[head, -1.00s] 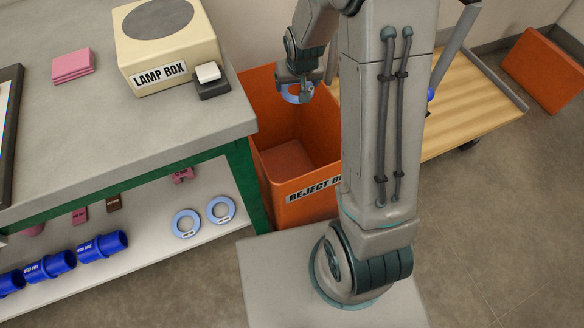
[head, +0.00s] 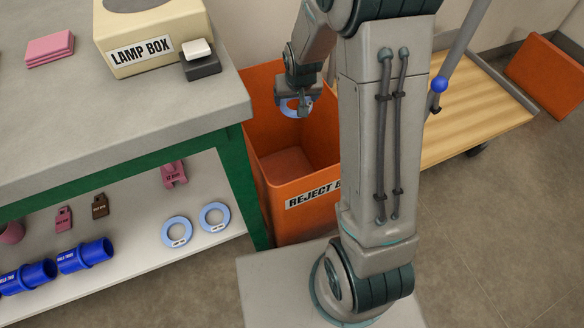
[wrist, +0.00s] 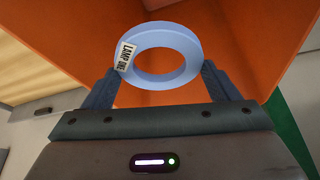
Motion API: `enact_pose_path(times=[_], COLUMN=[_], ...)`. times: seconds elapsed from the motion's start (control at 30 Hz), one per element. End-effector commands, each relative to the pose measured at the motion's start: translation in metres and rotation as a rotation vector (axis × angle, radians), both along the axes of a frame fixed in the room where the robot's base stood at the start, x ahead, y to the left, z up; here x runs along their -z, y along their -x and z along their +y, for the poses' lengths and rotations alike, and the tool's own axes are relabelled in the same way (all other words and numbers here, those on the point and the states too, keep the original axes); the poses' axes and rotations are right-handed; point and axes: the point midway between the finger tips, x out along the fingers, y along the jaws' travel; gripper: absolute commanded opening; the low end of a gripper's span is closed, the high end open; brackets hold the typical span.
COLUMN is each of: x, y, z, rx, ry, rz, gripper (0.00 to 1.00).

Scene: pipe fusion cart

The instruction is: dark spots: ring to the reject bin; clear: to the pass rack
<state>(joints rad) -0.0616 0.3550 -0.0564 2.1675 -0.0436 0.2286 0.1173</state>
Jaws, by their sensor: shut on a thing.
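My gripper (head: 297,108) is shut on a light blue ring (head: 290,107). It holds the ring above the open mouth of the orange reject bin (head: 320,196). In the wrist view the ring (wrist: 181,83) sits between the two fingers (wrist: 159,84), with a "LAMP ONE" label on its left side. No dark spots show on the face of the ring that I see; its other face is hidden. The bin's inner walls (wrist: 235,35) fill the background there. The visible part of the bin floor is bare. The pass rack cannot be made out.
The grey bench (head: 130,118) bears a lamp box (head: 150,30) and a dark switch block (head: 201,66). Two more rings (head: 177,232) and blue pipe pieces (head: 85,257) lie on its lower shelf. A wooden cart (head: 470,115) stands right of my arm.

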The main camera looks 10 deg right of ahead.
Motion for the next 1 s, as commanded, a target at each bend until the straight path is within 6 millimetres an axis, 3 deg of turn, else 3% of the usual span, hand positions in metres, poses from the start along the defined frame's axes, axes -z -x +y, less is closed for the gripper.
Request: enact_pose_path(times=[0.27, 0.3, 0.33, 0.37, 0.67, 0.83, 1.0], x=[0.002, 0.002, 0.002, 0.002, -0.003, -0.028, -0.065], y=[0.000, 0.000, 0.000, 0.000, 0.002, 0.011, 0.025], z=[0.000, 0.000, 0.000, 0.000, 0.000, 0.001, 0.002], rx=[0.000, 0.000, 0.000, 0.000, 0.000, -0.001, -0.001], ry=[0.000, 0.000, 0.000, 0.000, 0.000, 0.000, 0.000], rz=[-0.001, -0.001, -0.001, -0.001, -0.001, -0.003, -0.006], gripper=[0.56, 0.90, 0.98, 1.00, 1.00, 1.00, 1.00])
